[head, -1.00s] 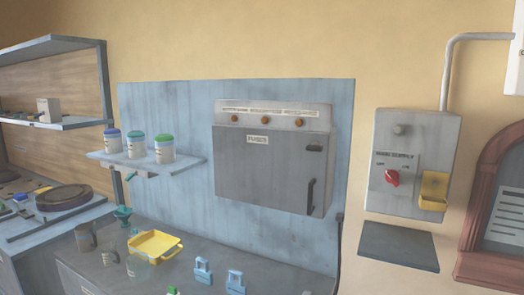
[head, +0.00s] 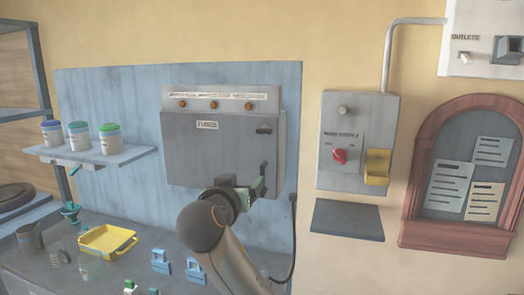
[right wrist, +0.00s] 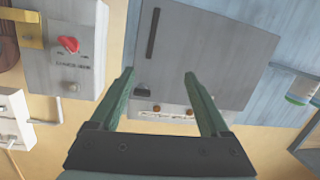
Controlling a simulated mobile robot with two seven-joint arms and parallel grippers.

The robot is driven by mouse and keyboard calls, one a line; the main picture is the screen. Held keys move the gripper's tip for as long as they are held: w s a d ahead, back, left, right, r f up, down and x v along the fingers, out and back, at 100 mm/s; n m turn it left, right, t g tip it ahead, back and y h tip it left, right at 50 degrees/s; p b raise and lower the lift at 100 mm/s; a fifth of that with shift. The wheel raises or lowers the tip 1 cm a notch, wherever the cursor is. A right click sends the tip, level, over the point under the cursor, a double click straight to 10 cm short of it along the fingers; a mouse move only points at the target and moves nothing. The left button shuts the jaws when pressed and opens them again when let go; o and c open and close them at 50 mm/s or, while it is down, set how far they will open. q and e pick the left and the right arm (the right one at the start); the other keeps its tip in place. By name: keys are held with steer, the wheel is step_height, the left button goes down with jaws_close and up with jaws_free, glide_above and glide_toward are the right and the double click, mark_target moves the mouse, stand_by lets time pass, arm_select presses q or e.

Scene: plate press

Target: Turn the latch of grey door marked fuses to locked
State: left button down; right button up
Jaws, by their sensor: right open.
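The grey door (head: 200,160) marked fuses is on the box in the middle of the head view and looks shut. Its label (head: 207,125) is near the top. A small dark latch (head: 264,129) is at the door's upper right; its setting is too small to tell. My right gripper (head: 257,184) is in front of the door's lower right corner and partly hides the handle. My left gripper is not in view.
A main supply box (head: 358,125) with a red knob (head: 339,156) and a yellow holder (head: 377,166) is right of the door. A small dark shelf (head: 347,219) is below it. Jars stand on a shelf (head: 135,155) at left. The bench holds a yellow tray (head: 107,252).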

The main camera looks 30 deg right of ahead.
mark_target(263, 130)
step_height(263, 130, up, 9)
steer(key=m+h, duration=0.3)
steer(key=p+x, duration=0.3)
steer(key=x, duration=0.8)
steer(key=shift+s+d+f, duration=0.1)
steer(key=shift+d+f, duration=0.1)
steer(key=shift+d, duration=0.2)
steer(key=shift+w+d+f+p, duration=0.15)
steer(key=shift+w+d+p, duration=0.2)
steer(key=shift+d, duration=0.05)
jaws_close()
